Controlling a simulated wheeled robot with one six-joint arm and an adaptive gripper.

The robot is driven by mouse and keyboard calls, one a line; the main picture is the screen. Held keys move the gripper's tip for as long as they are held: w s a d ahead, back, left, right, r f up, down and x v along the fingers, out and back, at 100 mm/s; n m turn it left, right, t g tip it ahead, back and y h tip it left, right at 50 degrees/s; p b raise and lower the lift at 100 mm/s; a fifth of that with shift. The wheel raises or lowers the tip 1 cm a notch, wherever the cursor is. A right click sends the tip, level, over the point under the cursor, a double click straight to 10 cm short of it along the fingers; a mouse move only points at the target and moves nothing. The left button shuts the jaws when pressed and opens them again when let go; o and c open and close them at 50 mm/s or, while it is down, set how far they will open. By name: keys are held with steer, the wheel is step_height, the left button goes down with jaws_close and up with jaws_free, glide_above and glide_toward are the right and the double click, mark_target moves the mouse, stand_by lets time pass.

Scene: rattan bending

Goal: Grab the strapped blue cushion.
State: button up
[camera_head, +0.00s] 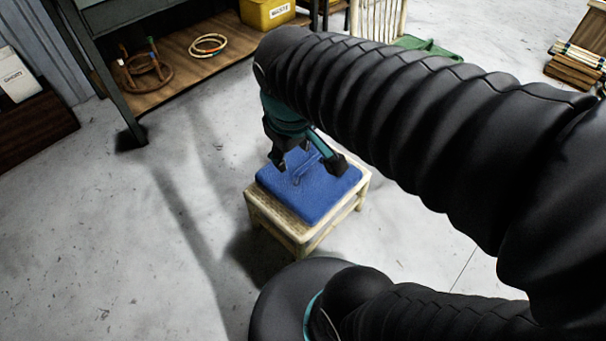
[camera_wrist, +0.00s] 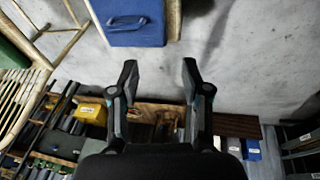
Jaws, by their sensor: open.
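The blue cushion (camera_head: 313,191) lies flat on a small pale rattan stool (camera_head: 301,233) in the head view. A strap (camera_head: 307,172) stands on its top. My gripper (camera_head: 308,168) is open and appears over the cushion in the head view, with its fingers apart and nothing between them. In the wrist view the cushion (camera_wrist: 136,22) is at the top, left of centre, with its strap (camera_wrist: 128,22) showing as a small loop. My gripper (camera_wrist: 160,66) is open there, its fingertips below the cushion in the picture and apart from it.
A workbench with a low wooden shelf (camera_head: 180,62) stands at the upper left, holding a yellow bin (camera_head: 267,13) and a rattan ring (camera_head: 208,44). A wooden box (camera_head: 30,128) is at the far left. The grey floor (camera_head: 110,240) left of the stool is clear.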

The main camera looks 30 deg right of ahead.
steer(key=w+d+f+n+g+h, duration=0.1)
steer(key=w+f+n+g+h, duration=0.25)
steer(key=w+f+n, duration=0.3)
steer(key=n+h, duration=1.3)
steer(key=n, duration=1)
glide_toward(308, 162)
steer(key=shift+g, duration=0.25)
steer(key=d, duration=0.3)
steer(key=d+f, duration=0.1)
steer(key=d, duration=0.6)
steer(key=shift+s+f, duration=0.15)
steer(key=shift+s, duration=0.1)
jaws_close()
